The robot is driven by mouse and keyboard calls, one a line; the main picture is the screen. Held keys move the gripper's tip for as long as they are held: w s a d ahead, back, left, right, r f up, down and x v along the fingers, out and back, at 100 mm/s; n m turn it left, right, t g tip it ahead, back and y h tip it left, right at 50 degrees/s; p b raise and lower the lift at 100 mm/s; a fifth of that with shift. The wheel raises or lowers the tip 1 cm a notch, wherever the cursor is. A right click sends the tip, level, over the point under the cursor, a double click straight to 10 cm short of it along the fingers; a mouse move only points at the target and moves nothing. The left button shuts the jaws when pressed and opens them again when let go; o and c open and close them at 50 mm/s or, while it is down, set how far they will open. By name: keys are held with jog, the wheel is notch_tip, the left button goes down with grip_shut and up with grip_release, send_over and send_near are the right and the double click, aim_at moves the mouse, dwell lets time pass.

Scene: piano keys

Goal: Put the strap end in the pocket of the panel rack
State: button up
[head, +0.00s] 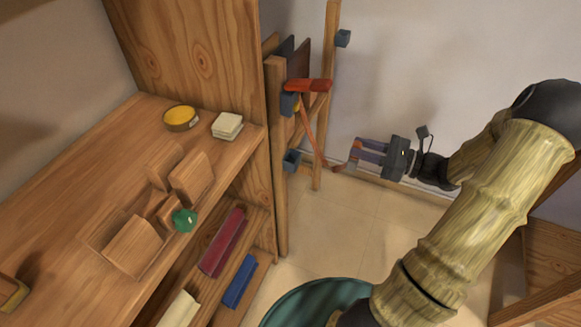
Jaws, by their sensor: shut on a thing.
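The panel rack (277,175) is a wooden frame with tall posts, standing against the end of the shelf unit. Dark panels (290,55) stand in its upper part. A red-orange strap (309,128) hangs from a red piece (308,85) on the rack and runs down and right to my gripper. My gripper (355,157) is to the right of the rack, shut on the strap end (340,167), which is partly hidden by the fingers.
A wooden shelf (80,190) at left carries a yellow tin (180,118), a pale stack (227,126) and a green ball (184,220). A teal round container (310,295) stands below. Floor around the gripper is open.

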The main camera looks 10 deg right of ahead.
jog(key=shift+d, duration=0.15)
jog(key=b, duration=0.3)
send_over(285, 144)
jog(key=v, duration=0.4)
jog(key=shift+s, duration=0.1)
notch_tip(285, 144, down, 3)
jog(key=shift+r+b, duration=0.1)
jog(key=shift+b, duration=0.35)
jog(key=shift+f, duration=0.25)
jog(key=shift+f+b, duration=0.65)
jog(key=shift+f, duration=1.15)
